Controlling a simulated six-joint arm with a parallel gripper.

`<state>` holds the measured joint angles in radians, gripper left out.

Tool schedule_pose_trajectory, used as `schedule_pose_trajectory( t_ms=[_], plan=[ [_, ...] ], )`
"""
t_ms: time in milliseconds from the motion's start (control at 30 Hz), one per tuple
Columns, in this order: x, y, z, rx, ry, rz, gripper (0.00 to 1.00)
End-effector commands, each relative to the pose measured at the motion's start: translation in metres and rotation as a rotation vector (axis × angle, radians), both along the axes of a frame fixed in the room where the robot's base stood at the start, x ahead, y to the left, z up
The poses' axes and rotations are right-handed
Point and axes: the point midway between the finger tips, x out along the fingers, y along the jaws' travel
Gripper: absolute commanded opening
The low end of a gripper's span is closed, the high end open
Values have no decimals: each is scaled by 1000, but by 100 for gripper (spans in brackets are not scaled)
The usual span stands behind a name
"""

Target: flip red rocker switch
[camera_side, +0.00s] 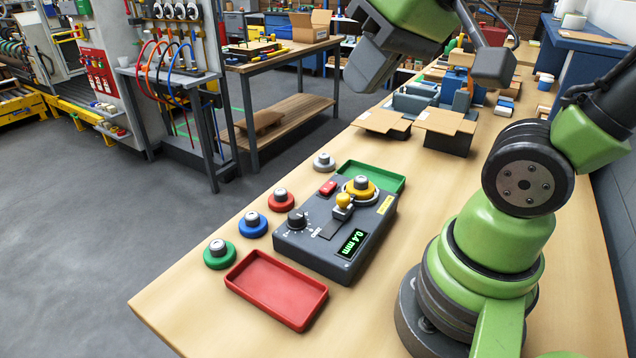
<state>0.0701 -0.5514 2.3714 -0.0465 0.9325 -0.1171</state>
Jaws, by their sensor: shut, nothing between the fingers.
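The red rocker switch (328,187) is a small red block on the top face of the dark grey control box (300,243), near its far left corner. Which way it is tilted is too small to tell. My gripper (368,72) is a dark grey shape at the top of the side view, raised above the bench beyond the box. It is shut and empty, well apart from the switch. Its fingertips are hard to make out.
A red tray (277,288) is in front, a green tray (386,175) behind. Several round knobs line the left; cardboard boxes (445,121) stand beyond.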

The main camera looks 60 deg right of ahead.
Motion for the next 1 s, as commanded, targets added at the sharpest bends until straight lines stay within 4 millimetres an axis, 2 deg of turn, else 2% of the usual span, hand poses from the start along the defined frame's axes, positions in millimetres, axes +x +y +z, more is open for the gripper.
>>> schedule_pose_trajectory(
  t_ms=[100,267,500,733,900,1000],
  plan=[
    [28,-18,-5,-61,85,26,0],
    [61,-47,-18,-129,193,78,0],
    [101,-98,-58,-185,358,173,0],
    [118,-138,-100,-194,475,255,0],
    [121,-152,-115,-193,511,287,0],
    [121,-154,-118,-193,517,293,0]
  ],
)
